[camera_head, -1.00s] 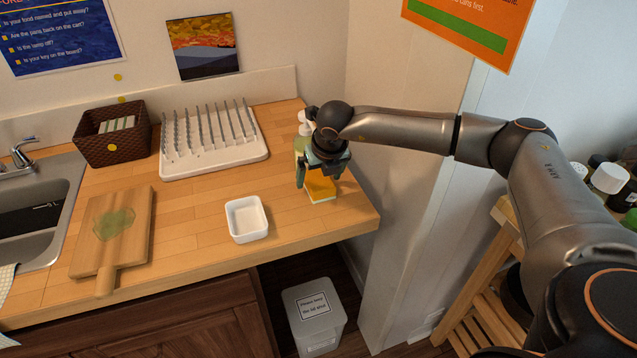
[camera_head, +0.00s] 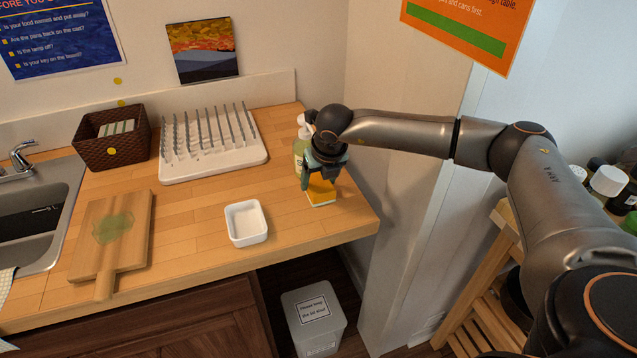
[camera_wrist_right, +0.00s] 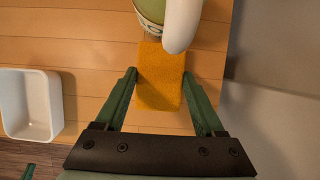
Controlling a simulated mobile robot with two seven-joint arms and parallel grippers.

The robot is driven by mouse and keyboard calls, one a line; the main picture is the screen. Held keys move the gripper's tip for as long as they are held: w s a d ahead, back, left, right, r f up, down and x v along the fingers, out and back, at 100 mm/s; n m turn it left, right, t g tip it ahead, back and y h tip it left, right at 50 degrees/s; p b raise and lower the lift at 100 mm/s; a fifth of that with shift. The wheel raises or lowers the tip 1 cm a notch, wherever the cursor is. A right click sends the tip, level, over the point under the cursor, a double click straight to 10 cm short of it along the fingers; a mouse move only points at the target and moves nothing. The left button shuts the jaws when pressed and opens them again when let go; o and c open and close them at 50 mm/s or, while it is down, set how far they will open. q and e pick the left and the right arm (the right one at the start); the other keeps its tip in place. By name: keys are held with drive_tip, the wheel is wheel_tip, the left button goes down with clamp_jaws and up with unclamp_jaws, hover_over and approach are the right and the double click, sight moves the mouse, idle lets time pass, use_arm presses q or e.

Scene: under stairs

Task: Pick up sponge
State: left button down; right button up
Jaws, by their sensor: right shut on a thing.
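The sponge (camera_head: 321,192) is a yellow-orange block with a paler edge, at the right end of the wooden counter. In the right wrist view the sponge (camera_wrist_right: 159,88) lies between the two green fingers. My right gripper (camera_head: 322,181) reaches down over it and is shut on its sides; it also shows in the right wrist view (camera_wrist_right: 160,74). The gripper hides part of the sponge in the head view. I cannot tell any lift; it looks to be at the counter surface. My left gripper is not in view.
A soap bottle (camera_head: 299,146) with a white pump stands right behind the sponge; the pump (camera_wrist_right: 181,24) reaches over its far edge. A white dish (camera_head: 246,222) is to the left, with a drying rack (camera_head: 213,163) behind. The counter's front edge (camera_head: 310,236) is near.

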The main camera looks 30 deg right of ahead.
drive_tip(key=shift+r, duration=0.55)
drive_tip(key=s+a+r+b, duration=0.3)
drive_tip(key=s+a+r, duration=0.3)
drive_tip(key=s+r, duration=0.6)
drive_tip(key=shift+s+a, duration=0.2)
drive_tip(key=shift+a, duration=0.2)
drive_tip(key=o, duration=0.8)
drive_tip(key=c, duration=0.7)
drive_tip(key=shift+o, duration=0.2)
drive_tip(key=shift+f, duration=0.15)
